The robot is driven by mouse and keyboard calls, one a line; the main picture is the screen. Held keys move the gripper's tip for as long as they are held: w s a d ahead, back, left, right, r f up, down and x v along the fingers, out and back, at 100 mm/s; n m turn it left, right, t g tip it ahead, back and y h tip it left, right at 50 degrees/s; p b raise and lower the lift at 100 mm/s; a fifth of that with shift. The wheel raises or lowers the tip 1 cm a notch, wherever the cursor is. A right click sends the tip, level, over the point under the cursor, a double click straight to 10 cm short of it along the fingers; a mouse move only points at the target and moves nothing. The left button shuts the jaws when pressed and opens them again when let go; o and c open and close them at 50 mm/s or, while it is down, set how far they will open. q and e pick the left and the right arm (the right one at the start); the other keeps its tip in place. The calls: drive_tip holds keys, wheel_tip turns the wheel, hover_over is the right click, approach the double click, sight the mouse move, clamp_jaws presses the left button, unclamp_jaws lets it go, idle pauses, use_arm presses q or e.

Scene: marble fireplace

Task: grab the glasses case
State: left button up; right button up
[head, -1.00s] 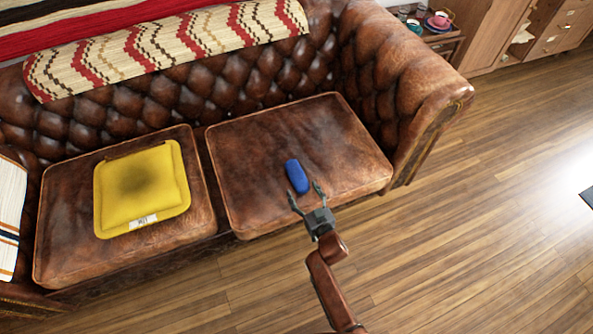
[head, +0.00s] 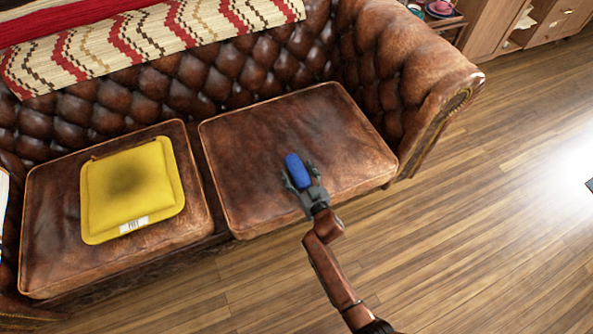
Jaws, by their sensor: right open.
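The glasses case (head: 297,170) is a blue, rounded oblong on the right seat cushion of the brown leather sofa. My right gripper (head: 298,174) is at the case with its fingers open, one on each side of the case's near half. The case's near end is partly hidden by the gripper. I cannot tell whether the fingers touch it. My left gripper does not show.
The right seat cushion (head: 255,135) is otherwise bare. A yellow cushion (head: 158,170) lies on the left seat. The tufted backrest and the right armrest (head: 425,85) rise behind and beside the case. Open wooden floor (head: 450,260) lies in front.

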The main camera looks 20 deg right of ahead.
drive_tip(key=shift+c, duration=0.4)
drive_tip(key=c, duration=1.2)
drive_tip(key=shift+r, duration=0.1)
